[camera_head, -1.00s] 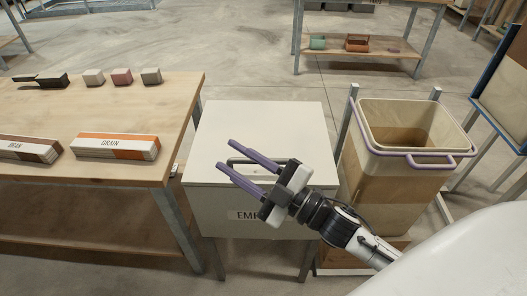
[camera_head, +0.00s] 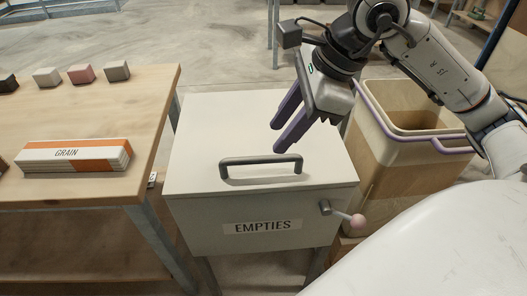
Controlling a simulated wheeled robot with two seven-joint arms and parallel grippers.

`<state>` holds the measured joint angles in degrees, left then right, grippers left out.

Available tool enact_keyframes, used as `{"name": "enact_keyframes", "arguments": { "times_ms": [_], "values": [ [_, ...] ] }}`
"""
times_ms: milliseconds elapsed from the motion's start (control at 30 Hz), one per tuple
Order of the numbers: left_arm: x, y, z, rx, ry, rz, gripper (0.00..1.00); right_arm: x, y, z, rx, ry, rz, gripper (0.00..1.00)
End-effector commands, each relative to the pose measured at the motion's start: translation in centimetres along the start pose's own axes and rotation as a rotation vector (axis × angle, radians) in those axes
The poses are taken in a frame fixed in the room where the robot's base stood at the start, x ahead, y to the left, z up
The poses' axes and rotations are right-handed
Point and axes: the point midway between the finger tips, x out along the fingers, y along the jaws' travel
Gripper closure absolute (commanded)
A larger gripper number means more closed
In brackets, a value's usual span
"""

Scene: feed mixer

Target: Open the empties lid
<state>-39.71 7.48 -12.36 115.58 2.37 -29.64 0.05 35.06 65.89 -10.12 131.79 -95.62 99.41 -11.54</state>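The white empties box, labelled EMPTIES on its front (camera_head: 262,227), stands in the middle of the head view. Its flat lid (camera_head: 205,135) is shut, and a dark bar handle (camera_head: 261,160) lies along the lid near its front edge. A lever with a pink ball knob (camera_head: 357,220) sticks out at the right of the box front. My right gripper (camera_head: 277,137) is above the lid, just behind and right of the handle in the picture. Its two purple fingers are apart, empty, and point down and left. My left gripper is not in view.
A wooden table (camera_head: 120,110) stands close on the left, holding a GRAIN pack (camera_head: 75,156) and several small blocks. A beige bin (camera_head: 410,140) with a purple rim stands close on the box's right, partly behind my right arm. Open floor lies behind the box.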

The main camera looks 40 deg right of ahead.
Motion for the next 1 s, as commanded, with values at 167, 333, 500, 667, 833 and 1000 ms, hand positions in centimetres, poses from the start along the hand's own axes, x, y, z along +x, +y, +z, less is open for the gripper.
{"name": "enact_keyframes", "arguments": {
  "times_ms": [167,333,500,667,833,1000],
  "values": [
    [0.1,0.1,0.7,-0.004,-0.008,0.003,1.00,3.7,0.2,0.0,0.002,-0.002,0.008,0.67],
    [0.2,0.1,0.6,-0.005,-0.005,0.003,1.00,6.3,0.2,0.1,0.002,-0.004,0.008,0.67],
    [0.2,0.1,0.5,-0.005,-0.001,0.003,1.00,7.5,0.1,0.1,0.001,-0.005,0.006,0.67],
    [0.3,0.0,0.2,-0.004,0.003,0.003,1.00,7.8,0.1,0.1,0.001,-0.005,0.005,0.67],
    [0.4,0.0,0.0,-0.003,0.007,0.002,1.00,7.7,0.1,0.1,0.001,-0.004,0.005,0.72],
    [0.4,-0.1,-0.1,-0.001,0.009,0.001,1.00,7.7,0.1,0.1,0.001,-0.004,0.005,1.00]
  ]
}}
